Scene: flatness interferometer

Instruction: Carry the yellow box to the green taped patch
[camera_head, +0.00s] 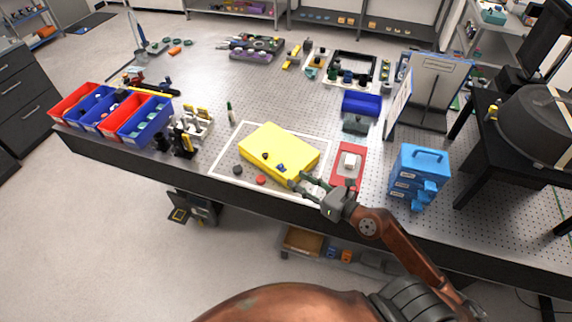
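The yellow box (275,145) lies flat on the perforated metal bench, inside a white taped rectangle (216,166). A few small dark, red and blue pieces lie on or by its near edge. My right gripper (298,180) is at the box's near right corner, with its fingers apart and pointing at the box. I cannot tell whether they touch it. My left gripper is not in view. I cannot make out a green taped patch on the bench.
A red patch with a small white block (349,162) lies right of the box. A blue drawer unit (419,173) stands farther right. Red and blue bins (144,122) and small optics parts (181,141) are at left. The bench's middle behind the box is mostly clear.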

